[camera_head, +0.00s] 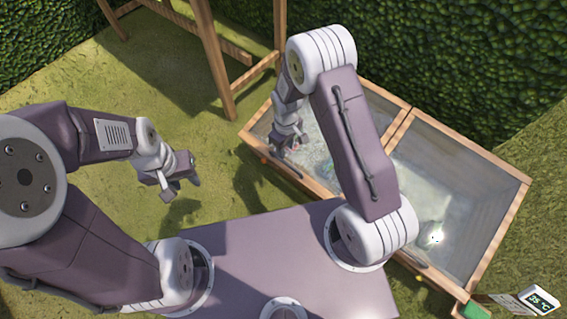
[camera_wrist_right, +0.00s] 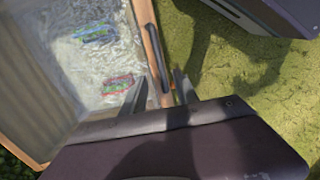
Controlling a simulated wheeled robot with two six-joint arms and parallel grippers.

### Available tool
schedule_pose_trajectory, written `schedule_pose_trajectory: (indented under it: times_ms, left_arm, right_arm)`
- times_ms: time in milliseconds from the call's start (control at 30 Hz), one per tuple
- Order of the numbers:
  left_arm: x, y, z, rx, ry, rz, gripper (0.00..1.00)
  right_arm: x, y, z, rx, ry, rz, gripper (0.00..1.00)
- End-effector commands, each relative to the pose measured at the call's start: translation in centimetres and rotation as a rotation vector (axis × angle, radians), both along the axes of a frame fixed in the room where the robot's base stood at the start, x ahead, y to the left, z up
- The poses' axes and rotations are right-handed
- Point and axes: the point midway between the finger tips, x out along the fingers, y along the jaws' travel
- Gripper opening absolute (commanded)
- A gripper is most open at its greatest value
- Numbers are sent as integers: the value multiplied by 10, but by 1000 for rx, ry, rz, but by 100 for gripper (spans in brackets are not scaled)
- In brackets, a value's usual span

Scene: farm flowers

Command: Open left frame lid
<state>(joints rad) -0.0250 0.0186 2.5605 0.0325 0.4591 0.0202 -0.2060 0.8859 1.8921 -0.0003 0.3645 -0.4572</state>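The left frame is a wooden cold frame with a glazed lid (camera_head: 322,178), partly hidden behind my right arm in the head view. The lid lies flat. My right gripper (camera_head: 287,141) is over its front left part. In the right wrist view, my right gripper (camera_wrist_right: 167,92) is open, its two fingers on either side of the lid's wooden front rail. A dark handle (camera_wrist_right: 152,42) sits on that rail, just beyond the fingertips. Contact cannot be told. My left gripper (camera_head: 180,178) is open and empty above the grass, left of the frame.
The right frame (camera_head: 470,200) adjoins the left one, with a white glow inside. A thermometer display (camera_head: 540,300) reading 35 °C stands at the lower right. A wooden stand (camera_head: 215,60) is behind, before hedges (camera_head: 470,50). Grass at left is clear.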

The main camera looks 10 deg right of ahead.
Motion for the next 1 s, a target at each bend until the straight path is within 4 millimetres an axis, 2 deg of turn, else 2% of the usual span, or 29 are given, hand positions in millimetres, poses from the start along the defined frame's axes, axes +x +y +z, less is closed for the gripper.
schedule_pose_trajectory:
  times_ms: [100, 233, 500, 600, 867, 900, 1000]
  left_arm:
    - [0, 0, 0, 0, -1, 0, 36]
    - [0, 0, -10, 0, -1, 0, 36]
    - [0, 0, -50, 0, 0, 0, 36]
    - [0, 0, -60, 0, 0, 0, 36]
    - [0, 0, -58, 0, 0, 0, 36]
    - [0, 0, -58, 0, 0, 0, 36]
    - [0, 0, -58, 0, 0, 0, 36]
  right_arm:
    - [0, 0, -1, 0, 0, 0, 36]
    - [0, 0, -15, 0, 0, -1, 36]
    - [-1, 0, -73, 0, 1, -1, 36]
    - [0, 0, -87, 1, -1, -1, 36]
    - [0, 0, -88, 0, -1, -1, 36]
    - [0, 0, -88, 0, -1, -1, 31]
    - [0, 0, -88, 1, -1, -1, 3]
